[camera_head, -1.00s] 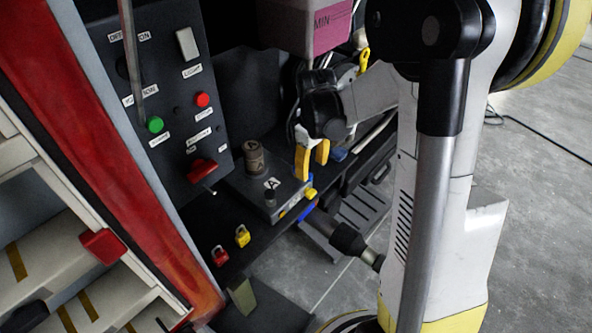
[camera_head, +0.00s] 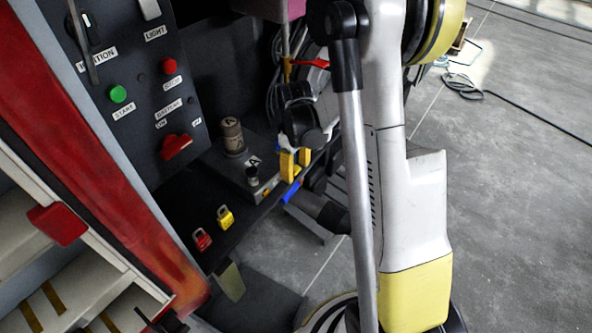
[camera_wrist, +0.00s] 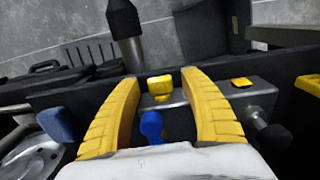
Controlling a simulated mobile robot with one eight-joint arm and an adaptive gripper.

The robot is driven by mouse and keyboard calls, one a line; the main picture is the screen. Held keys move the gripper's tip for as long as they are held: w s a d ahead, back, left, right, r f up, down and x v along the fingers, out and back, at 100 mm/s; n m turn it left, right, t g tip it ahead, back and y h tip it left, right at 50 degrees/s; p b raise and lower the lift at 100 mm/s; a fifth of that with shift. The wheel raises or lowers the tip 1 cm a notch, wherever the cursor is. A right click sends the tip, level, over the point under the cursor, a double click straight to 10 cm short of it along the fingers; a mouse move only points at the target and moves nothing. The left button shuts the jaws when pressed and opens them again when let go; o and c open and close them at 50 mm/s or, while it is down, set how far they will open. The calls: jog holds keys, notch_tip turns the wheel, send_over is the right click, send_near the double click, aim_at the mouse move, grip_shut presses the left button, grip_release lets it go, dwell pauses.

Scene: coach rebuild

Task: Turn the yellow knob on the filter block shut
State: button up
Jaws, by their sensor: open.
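The grey filter block (camera_head: 228,172) lies on the dark shelf, with an "A" label and a short black post on top. In the wrist view a yellow knob (camera_wrist: 160,86) shows on the near metal body, between and beyond my finger tips. A second, flatter yellow piece (camera_wrist: 241,82) sits to its right, outside the right finger. A blue lever (camera_wrist: 151,127) stands between the fingers, closer to the camera. My gripper (camera_head: 296,161) is open, its yellow fingers just right of the block in the head view. It also shows in the wrist view (camera_wrist: 160,76). No contact with the knob is visible.
A brown canister (camera_head: 232,137) stands behind the block. Red (camera_head: 202,240) and yellow (camera_head: 225,217) padlocks are at the shelf's front. The switch panel (camera_head: 135,70) rises at left. A dark cylinder (camera_wrist: 125,22) stands beyond the fingers. Open floor lies right.

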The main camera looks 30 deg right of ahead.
grip_shut()
jog(key=shift+h, duration=0.4)
jog(key=shift+a+t+h, duration=0.25)
jog(key=shift+t+h, duration=0.45)
jog(key=shift+h, duration=0.4)
jog(key=shift+s+a+f+t+h, duration=0.1)
jog(key=shift+t+h, duration=0.7)
jog(key=shift+h, duration=1.1)
